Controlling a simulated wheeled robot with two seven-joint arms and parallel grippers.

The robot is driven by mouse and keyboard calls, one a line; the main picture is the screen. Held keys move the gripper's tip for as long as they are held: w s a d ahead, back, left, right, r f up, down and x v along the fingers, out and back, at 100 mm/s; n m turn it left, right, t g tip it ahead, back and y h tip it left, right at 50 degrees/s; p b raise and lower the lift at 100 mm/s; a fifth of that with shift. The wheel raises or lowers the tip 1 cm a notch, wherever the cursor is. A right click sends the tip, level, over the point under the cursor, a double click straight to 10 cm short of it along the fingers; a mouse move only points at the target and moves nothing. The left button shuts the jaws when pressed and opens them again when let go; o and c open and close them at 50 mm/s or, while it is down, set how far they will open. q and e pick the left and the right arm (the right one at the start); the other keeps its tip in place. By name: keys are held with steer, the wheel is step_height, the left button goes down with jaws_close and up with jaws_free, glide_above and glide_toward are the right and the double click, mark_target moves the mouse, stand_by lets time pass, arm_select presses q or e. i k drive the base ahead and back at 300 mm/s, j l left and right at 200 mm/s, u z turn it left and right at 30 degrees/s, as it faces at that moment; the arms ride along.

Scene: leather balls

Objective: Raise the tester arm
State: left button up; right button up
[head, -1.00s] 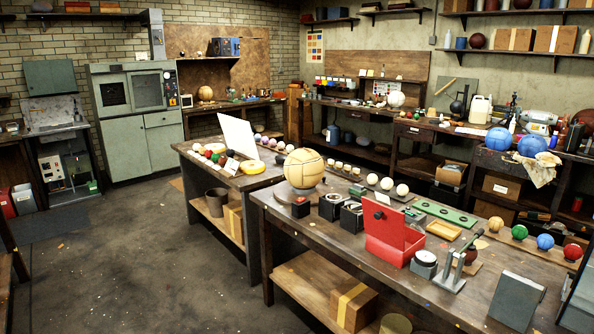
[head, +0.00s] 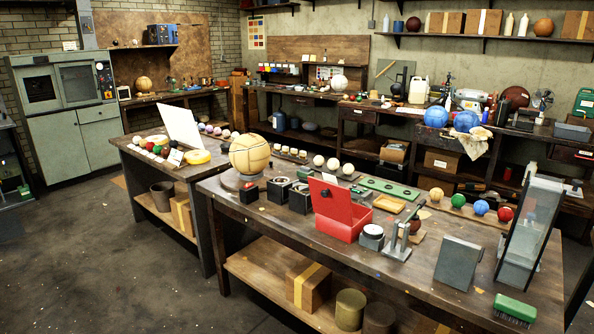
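A small grey metal device with an upright post and a short arm (head: 401,236) stands on the near wooden table (head: 330,250), right of the red open box (head: 342,207). It looks like the tester, though I cannot be sure. Its arm slants at the top of the post; its exact angle is too small to tell. A dark red-brown ball (head: 415,227) sits just behind it. A round grey-and-white pot (head: 372,237) is to its left. Neither of my grippers is in view.
A grey slanted plate (head: 458,264), a tall clear-sided frame (head: 529,232) and a green brush (head: 515,309) stand on the table's right part. A large tan ball (head: 250,154) sits on its left part. Open floor (head: 110,270) lies at the left.

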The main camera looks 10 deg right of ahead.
mark_target(414, 213)
steer(key=i+z, duration=0.2)
steer(key=i, duration=0.25)
steer(key=i+j+z, duration=0.2)
steer(key=i, duration=0.25)
steer(key=i+z, duration=0.2)
steer(key=i, duration=0.25)
